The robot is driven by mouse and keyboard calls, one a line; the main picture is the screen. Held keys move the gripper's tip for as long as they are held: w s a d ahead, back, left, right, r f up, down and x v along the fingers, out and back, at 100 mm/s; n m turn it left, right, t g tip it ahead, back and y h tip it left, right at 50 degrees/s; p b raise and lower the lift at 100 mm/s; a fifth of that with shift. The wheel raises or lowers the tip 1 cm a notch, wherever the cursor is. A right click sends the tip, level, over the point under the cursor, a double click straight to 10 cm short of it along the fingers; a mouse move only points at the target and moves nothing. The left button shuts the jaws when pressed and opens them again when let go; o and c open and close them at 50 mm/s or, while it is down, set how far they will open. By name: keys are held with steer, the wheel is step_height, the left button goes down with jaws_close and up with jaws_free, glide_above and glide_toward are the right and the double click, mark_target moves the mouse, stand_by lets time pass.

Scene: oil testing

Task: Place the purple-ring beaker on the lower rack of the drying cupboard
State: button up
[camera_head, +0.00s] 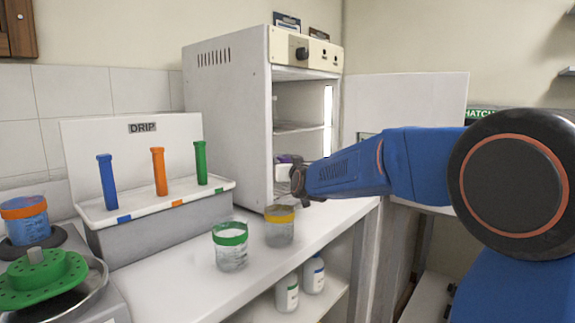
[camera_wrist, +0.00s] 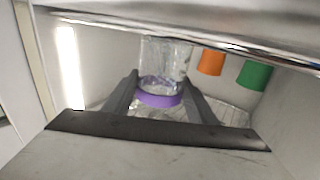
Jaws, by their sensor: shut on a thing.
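The purple-ring beaker (camera_wrist: 160,99) is clear glass and sits between the two fingers of my gripper (camera_wrist: 162,92) in the wrist view. My gripper is shut on it near its purple ring. In the head view, my gripper (camera_head: 297,180) reaches into the open front of the drying cupboard (camera_head: 226,115), and a bit of purple (camera_head: 285,158) shows beside it. The upper rack (camera_head: 298,127) is above the gripper. The lower rack is mostly hidden behind my gripper in the head view; whether the beaker touches it I cannot tell.
A green-ring beaker (camera_head: 230,247) and a yellow-ring beaker (camera_head: 279,227) stand on the counter before the cupboard. A drip rack (camera_head: 165,215) with blue, orange and green tubes is left. Orange (camera_wrist: 211,62) and green (camera_wrist: 254,75) shapes show in the wrist view. The cupboard walls are close around my gripper.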

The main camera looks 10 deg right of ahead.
steer(key=shift+f, duration=0.3)
steer(key=o, duration=1.2)
steer(key=shift+r, duration=0.1)
steer(key=shift+s, duration=0.2)
steer(key=s, duration=1.1)
steer(key=shift+s, duration=0.35)
